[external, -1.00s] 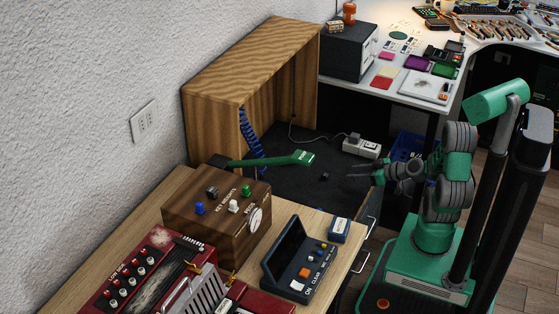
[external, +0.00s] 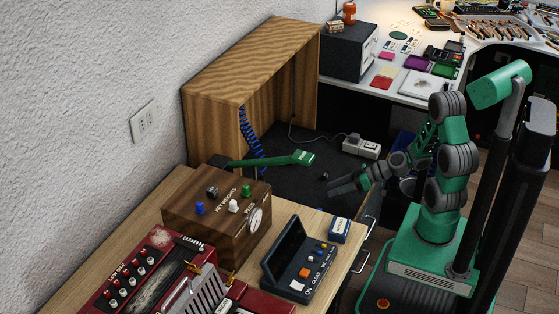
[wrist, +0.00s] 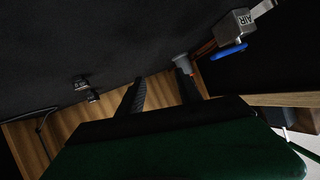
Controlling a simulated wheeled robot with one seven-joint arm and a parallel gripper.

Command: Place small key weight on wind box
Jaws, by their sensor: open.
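I cannot tell for sure whether this box is the wind box. A small dark piece (external: 325,177) lies on the dark surface inside the open wooden cabinet, and may be a loose weight. My gripper (external: 331,186) is open and empty, just beside and in front of this piece in the picture. In the wrist view the fingers (wrist: 160,85) are apart with nothing seen between them.
A white power strip (external: 361,147) lies behind my gripper. A dark control box (external: 300,262) and blue-white box (external: 339,229) stand on the near bench.

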